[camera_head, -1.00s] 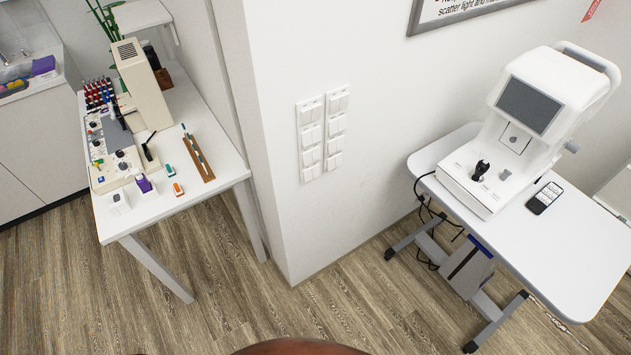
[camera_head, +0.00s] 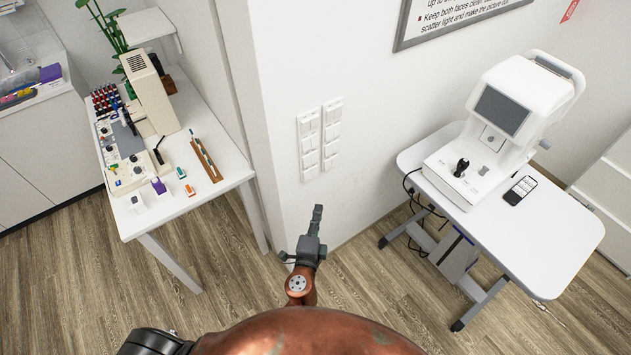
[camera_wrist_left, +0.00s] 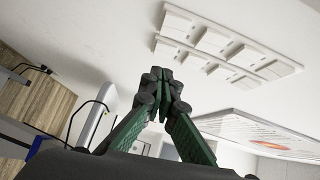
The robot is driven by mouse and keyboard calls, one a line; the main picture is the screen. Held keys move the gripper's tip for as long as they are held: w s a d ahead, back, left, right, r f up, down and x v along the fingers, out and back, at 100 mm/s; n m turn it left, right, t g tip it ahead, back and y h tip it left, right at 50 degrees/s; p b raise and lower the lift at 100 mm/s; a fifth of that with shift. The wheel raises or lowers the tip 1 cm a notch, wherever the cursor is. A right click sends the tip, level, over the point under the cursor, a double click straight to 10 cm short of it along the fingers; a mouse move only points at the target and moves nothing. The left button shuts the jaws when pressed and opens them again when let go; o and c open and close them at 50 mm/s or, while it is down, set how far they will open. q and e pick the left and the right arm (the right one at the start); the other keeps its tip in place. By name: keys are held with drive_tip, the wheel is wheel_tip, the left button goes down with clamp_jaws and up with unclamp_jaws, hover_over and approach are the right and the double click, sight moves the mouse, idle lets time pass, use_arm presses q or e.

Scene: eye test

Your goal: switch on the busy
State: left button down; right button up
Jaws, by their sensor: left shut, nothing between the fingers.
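Two upright columns of white rocker switches are on the white wall corner, a left column (camera_head: 309,146) and a right column (camera_head: 332,135). Any labels on them are too small to read, so I cannot tell which one is the busy switch. My left gripper (camera_head: 317,212) is below the switches, its fingers pointing up, shut and empty. In the left wrist view its green-sided fingers (camera_wrist_left: 161,78) meet at the tips, and the switch columns (camera_wrist_left: 228,45) show beyond them to the upper right. The gripper appears apart from the switches. My right gripper is not in view.
A white table (camera_head: 226,166) with a beige instrument (camera_head: 150,91) stands at left. At right, another white table (camera_head: 560,235) bears a white instrument with a screen (camera_head: 501,109) and a phone-like device (camera_head: 520,190). A framed sign (camera_head: 455,22) hangs above. Wall around the switches is clear.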

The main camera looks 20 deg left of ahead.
use_arm(q)
drive_tip(key=shift+f, duration=0.1)
approach(315, 172)
drive_tip(key=w+d+f, duration=0.2)
drive_tip(key=w+d, duration=0.2)
drive_tip(key=w+a, duration=0.2)
drive_tip(key=a, duration=0.1)
drive_tip(key=shift+w+a+f+p, duration=0.2)
drive_tip(key=shift+w+a+p, duration=0.15)
